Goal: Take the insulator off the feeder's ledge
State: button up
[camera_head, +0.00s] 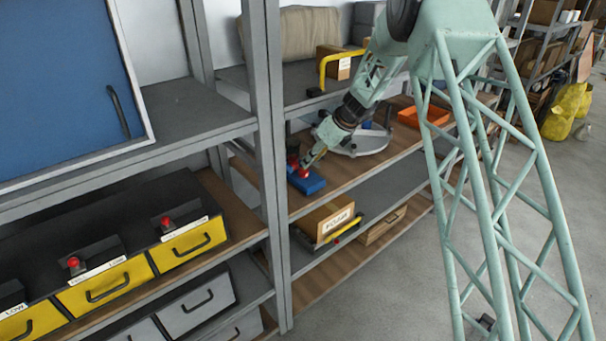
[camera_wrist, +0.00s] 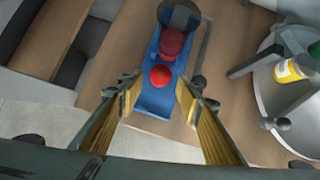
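A blue feeder (camera_head: 309,184) sits on the wooden shelf under my gripper (camera_head: 306,163). In the wrist view the feeder's blue ledge (camera_wrist: 157,102) runs up to a dark round opening at its far end. A bright red rounded piece (camera_wrist: 161,76), apparently the insulator, rests on the ledge. A darker red piece (camera_wrist: 173,43) stands just behind it. My gripper (camera_wrist: 158,92) is open, with its yellow-lined fingers on either side of the ledge and nothing between them. The red piece appears just beyond the fingertips; whether anything touches it cannot be told.
A round grey turntable (camera_head: 362,143) stands right of the feeder; the wrist view shows a yellow-and-white bottle (camera_wrist: 288,71) on it. An orange tray (camera_head: 424,115) lies farther right. A shelf post (camera_head: 268,150) rises close left of the feeder. Bare wood separates feeder and turntable.

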aim_at(304, 170)
jog(key=shift+x, duration=1.15)
jog(key=shift+f, duration=0.15)
jog(key=shift+b+x, duration=0.5)
jog(key=shift+x, duration=1.95)
jog(key=shift+d, duration=0.1)
jog(key=shift+c, duration=0.7)
jog(key=c, duration=0.5)
